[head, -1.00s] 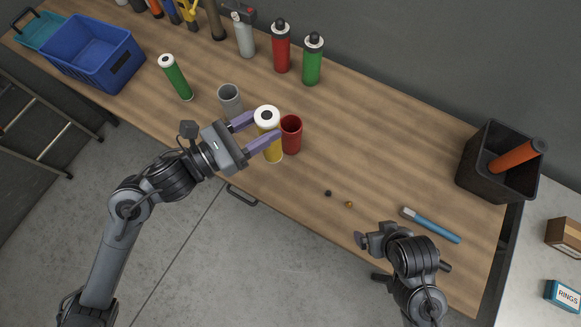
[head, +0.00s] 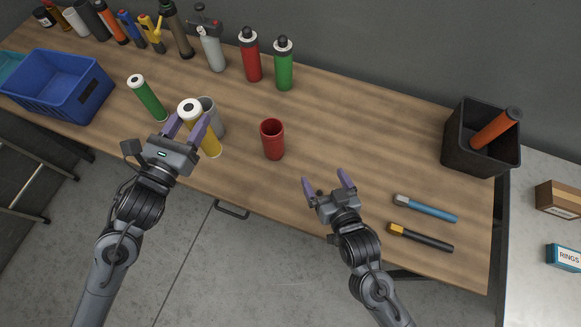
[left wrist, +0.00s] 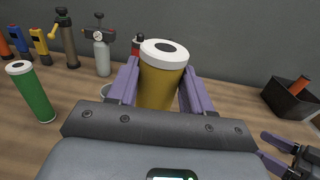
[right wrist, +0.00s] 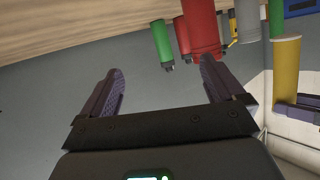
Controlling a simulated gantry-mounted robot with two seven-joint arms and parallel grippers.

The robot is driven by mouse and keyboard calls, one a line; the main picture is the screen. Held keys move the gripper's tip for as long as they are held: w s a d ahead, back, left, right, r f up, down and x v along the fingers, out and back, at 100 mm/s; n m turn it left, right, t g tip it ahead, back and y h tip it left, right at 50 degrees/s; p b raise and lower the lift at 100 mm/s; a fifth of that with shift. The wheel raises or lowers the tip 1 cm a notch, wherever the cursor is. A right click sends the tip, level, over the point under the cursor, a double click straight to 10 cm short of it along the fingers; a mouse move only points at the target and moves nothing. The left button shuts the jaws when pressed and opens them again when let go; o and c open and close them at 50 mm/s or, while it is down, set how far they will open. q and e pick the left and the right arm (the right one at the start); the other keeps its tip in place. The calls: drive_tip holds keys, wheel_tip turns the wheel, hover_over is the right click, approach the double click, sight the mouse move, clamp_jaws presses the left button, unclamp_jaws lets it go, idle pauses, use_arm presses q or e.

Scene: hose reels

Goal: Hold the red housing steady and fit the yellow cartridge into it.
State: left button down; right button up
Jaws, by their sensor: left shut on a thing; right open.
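The yellow cartridge (head: 211,146), with a white top ring, is shut in my left gripper (head: 188,124), left of the red housing and in front of the grey cup. It is seen close up in the left wrist view (left wrist: 162,85), upright between the purple fingers. The red housing (head: 272,142) is an open-topped cup standing alone on the bench; its opening looks empty. In the right wrist view the housing (right wrist: 201,28) shows beyond the fingertips; in the left wrist view I cannot make it out. My right gripper (head: 325,178) is open and empty, right of the housing and apart from it.
A grey cup (head: 213,112) and a green tube (head: 147,98) stand left. Red (head: 250,58) and green (head: 284,66) bottles stand behind. A blue crate (head: 62,85) is far left, a black bin (head: 480,145) right. Blue (head: 427,208) and black (head: 422,238) tools lie front right.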

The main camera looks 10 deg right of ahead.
sight(276, 138)
use_arm(q)
drive_tip(key=a+f+n+t+y+b, duration=0.1)
drive_tip(key=a+f+n+y+b, duration=0.25)
drive_tip(key=f, duration=0.75)
drive_tip(key=w+d+r+m+g+h, duration=0.2)
drive_tip(key=d+r+m+h, duration=0.2)
drive_tip(key=d+r, duration=0.5)
drive_tip(key=w+d+r+m+g+h+b, duration=0.1)
drive_tip(key=w+d+r+m+g+h, duration=0.2)
drive_tip(key=d+r, duration=0.7)
wheel_tip(276, 138, up, 3)
drive_tip(key=shift+f+m+h+b, duration=0.25)
drive_tip(key=shift+m+h, duration=0.2)
drive_tip(key=shift+h, duration=0.6)
use_arm(e)
drive_tip(key=w+a+n+t+y, duration=0.1)
drive_tip(key=w+a, duration=0.3)
drive_tip(key=w, duration=0.1)
drive_tip(key=w+a+n+t+y, duration=0.1)
drive_tip(key=w+a, duration=0.3)
drive_tip(key=w, duration=0.2)
drive_tip(key=w+a+t+y, duration=0.1)
drive_tip(key=w+a, duration=0.3)
drive_tip(key=w, duration=0.1)
drive_tip(key=shift+w+r+n, duration=0.2)
drive_tip(key=shift+r+n, duration=0.2)
